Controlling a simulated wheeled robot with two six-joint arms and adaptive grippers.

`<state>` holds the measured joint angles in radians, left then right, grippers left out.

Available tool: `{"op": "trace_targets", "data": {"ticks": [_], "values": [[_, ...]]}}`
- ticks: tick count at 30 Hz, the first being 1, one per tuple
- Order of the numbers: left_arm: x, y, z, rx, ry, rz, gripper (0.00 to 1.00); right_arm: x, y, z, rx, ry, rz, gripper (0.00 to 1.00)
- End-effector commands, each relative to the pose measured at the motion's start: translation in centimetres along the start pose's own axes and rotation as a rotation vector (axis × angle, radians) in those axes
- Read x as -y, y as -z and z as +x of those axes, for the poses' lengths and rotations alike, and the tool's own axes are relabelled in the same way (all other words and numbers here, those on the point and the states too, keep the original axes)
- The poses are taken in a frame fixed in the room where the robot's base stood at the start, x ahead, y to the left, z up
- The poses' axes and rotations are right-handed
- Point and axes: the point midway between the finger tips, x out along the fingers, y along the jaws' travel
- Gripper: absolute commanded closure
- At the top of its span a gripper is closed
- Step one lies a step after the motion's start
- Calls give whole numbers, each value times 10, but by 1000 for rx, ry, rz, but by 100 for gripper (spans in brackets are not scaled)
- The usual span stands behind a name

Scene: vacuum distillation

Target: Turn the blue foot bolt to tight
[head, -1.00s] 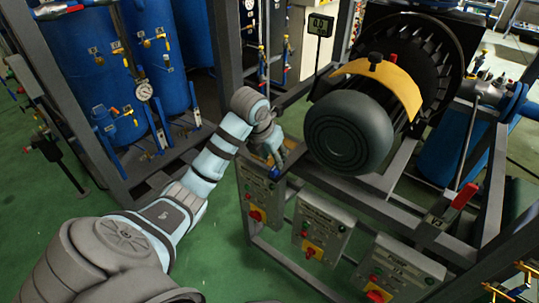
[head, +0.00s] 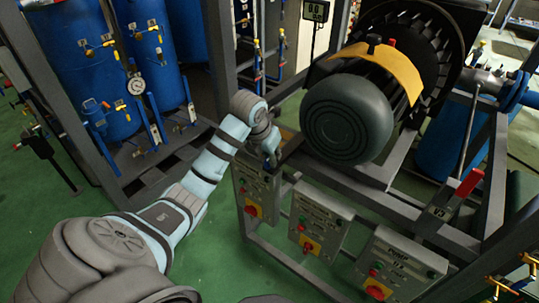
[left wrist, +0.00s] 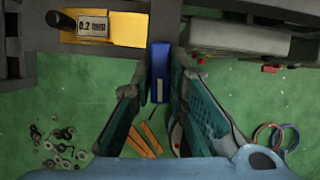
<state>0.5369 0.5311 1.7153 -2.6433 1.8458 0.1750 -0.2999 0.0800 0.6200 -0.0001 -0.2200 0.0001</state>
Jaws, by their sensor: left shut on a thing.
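The blue foot bolt (left wrist: 159,72) shows in the left wrist view as an upright blue bar between my left fingers, at the edge of a dark frame. My left gripper (left wrist: 159,80) is shut on it, one finger on each side. In the head view my left gripper (head: 271,153) is at the frame's corner, left of the big grey motor (head: 347,120) and above the control boxes. My right gripper is out of view.
Control boxes with red knobs hang on the frame below, among them one in the middle (head: 319,222). Blue tanks (head: 82,75) stand at the left. In the left wrist view a yellow part (left wrist: 130,27) labelled 0.2 is close by, and loose small parts (left wrist: 62,150) lie below.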

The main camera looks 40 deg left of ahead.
Motion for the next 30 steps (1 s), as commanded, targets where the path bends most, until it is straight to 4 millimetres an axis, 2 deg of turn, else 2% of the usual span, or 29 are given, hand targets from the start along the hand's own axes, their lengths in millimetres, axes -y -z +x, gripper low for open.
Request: {"op": "trace_targets", "data": {"ticks": [14, 30], "values": [[-2, 0, 1, 1, 41, 98, 100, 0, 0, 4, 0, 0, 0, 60], [-4, 0, 2, 3, 221, 528, 100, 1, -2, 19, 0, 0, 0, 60]]}}
